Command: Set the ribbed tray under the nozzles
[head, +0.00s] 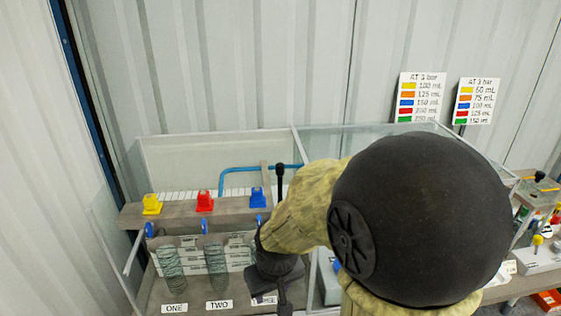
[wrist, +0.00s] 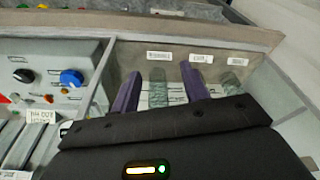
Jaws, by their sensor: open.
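Three nozzles, yellow (head: 152,205), red (head: 205,201) and blue (head: 257,197), sit in a row on a grey beam (head: 180,216). Glass cylinders stand below them; the ones marked ONE (head: 170,262) and TWO (head: 217,265) show clearly, while my arm hides the third. A white ribbed strip (head: 182,194) shows behind the beam; I cannot tell whether it is the ribbed tray. My gripper (head: 270,297) is at the third cylinder's place. In the wrist view, its purple fingers (wrist: 160,84) are apart, with a cylinder (wrist: 158,89) visible between them and nothing visibly held.
A control panel (wrist: 48,80) with black and blue knobs lies left of the fingers. Clear walls (head: 115,250) enclose the bay. Two colour charts (head: 419,97) (head: 476,101) stand at the back. My arm covers much of the right side.

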